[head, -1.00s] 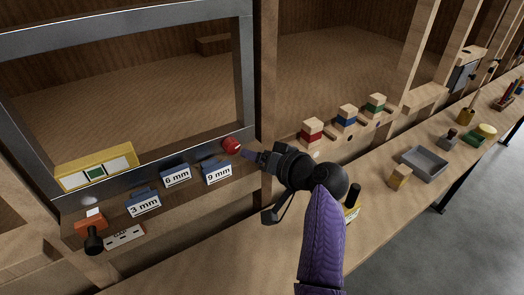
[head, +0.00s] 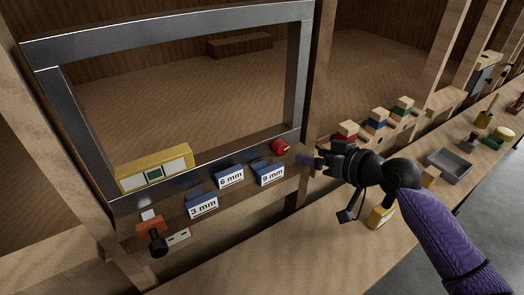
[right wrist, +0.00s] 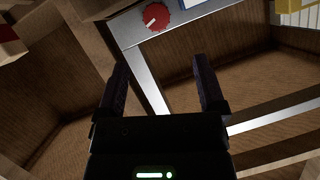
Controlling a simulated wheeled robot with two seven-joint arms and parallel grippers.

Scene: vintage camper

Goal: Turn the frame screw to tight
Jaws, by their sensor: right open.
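The frame screw appears to be the red round knob (head: 281,146) at the lower right corner of the grey metal frame (head: 240,160). In the right wrist view the red knob (right wrist: 156,18) shows a white mark across its face, near the top edge. My right gripper (head: 304,160) is just right of and slightly below the knob, apart from it. In the right wrist view my gripper (right wrist: 158,68) has its two fingers spread with nothing between them, and the knob is beyond the fingertips. My left gripper is not in view.
Blue-topped blocks labelled 3 mm (head: 204,208), 6 mm (head: 230,178) and 9 mm (head: 269,175) sit below the frame. A yellow level-like gauge (head: 155,163) rests on its lower bar. An orange block with a black knob (head: 152,229) is at lower left. A grey tray (head: 449,166) stands on the bench.

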